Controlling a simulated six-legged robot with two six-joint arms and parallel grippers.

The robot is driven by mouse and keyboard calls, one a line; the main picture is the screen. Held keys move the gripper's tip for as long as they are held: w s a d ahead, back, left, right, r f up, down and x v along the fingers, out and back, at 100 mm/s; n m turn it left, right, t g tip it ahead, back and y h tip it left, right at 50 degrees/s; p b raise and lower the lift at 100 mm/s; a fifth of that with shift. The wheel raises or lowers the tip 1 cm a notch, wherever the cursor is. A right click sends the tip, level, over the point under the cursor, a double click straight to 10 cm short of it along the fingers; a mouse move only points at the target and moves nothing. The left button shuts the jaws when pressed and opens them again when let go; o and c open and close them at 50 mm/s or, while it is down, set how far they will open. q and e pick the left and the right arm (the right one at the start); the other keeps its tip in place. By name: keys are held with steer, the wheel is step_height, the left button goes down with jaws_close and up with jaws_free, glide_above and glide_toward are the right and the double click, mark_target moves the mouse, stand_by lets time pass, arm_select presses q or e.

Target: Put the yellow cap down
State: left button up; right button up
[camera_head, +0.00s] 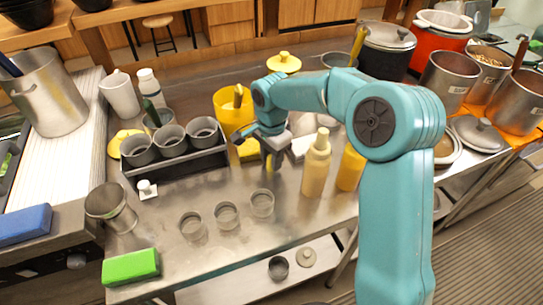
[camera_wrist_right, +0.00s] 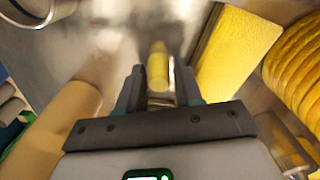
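A small yellow cap (camera_wrist_right: 158,70) sits between the fingertips of my right gripper (camera_wrist_right: 158,90) in the right wrist view, and the fingers look closed on its sides. In the head view my right gripper (camera_head: 270,160) points down over the steel table, left of a tan squeeze bottle (camera_head: 315,168). The cap is small there and mostly hidden by the fingers. A second yellow bottle (camera_head: 350,168) stands right of the tan one, its top hidden behind my arm. My left gripper is not in view.
Three empty clear cups (camera_head: 226,215) stand in front of the gripper. A rack with three metal cups (camera_head: 172,141) is to the left. A yellow container (camera_head: 233,108) stands behind. A green sponge (camera_head: 131,267) lies at the front left. The table's front middle (camera_head: 240,250) is bare.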

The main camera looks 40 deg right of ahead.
step_height(320, 180, up, 12)
steer(key=p, duration=0.1)
steer(key=shift+s+r, duration=0.15)
steer(key=shift+r, duration=0.1)
stand_by(0.7)
